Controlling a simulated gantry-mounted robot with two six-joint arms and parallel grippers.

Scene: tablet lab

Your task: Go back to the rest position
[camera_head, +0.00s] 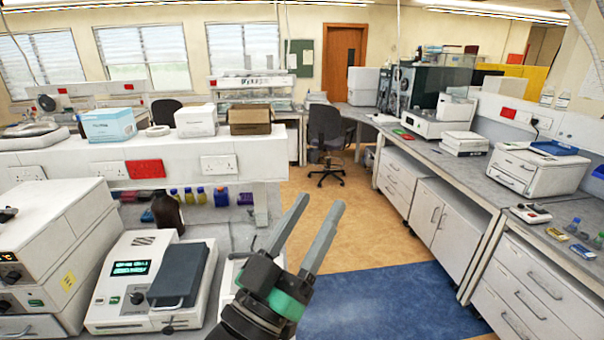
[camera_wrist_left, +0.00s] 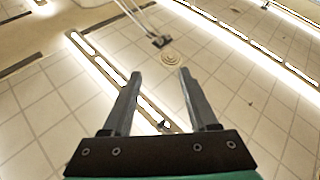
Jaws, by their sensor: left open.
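My left gripper (camera_head: 314,222) is raised at the lower middle of the head view, with its two grey fingers pointing up and spread apart. It is open and empty, and it touches nothing that I can see. In the left wrist view the same gripper (camera_wrist_left: 157,78) shows its fingers apart, with only the tiled ceiling and its lights beyond. My right gripper is in neither view.
A machine with a dark lid (camera_head: 180,274) stands left of my gripper on the left bench, beside a brown bottle (camera_head: 167,213). A blue mat (camera_head: 385,300) lies on the floor to the right. A chair (camera_head: 328,140) stands farther back. The right bench holds a white device (camera_head: 540,168).

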